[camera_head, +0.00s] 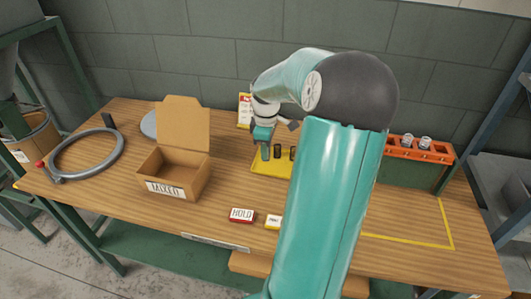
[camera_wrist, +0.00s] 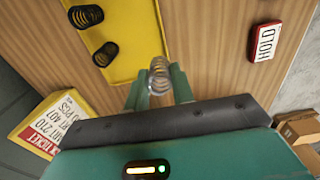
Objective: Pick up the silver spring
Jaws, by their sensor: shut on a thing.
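The silver spring (camera_wrist: 159,75) is a bright coil standing between my two fingers in the wrist view, at the edge of the yellow tray. My gripper (camera_wrist: 158,88) is shut on it; the teal fingers press on both sides of its lower part. In the head view my gripper (camera_head: 265,152) is over the left part of the yellow tray (camera_head: 262,168), and the silver spring cannot be made out there. Whether the spring touches the tray is unclear.
Two black springs (camera_wrist: 85,16) (camera_wrist: 105,54) are on the tray. A cardboard box marked MIXED (camera_head: 172,185) stands left, beside a grey ring (camera_head: 88,153). A red HOLD block (camera_head: 242,215) lies in front. An orange rack (camera_head: 418,150) stands right.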

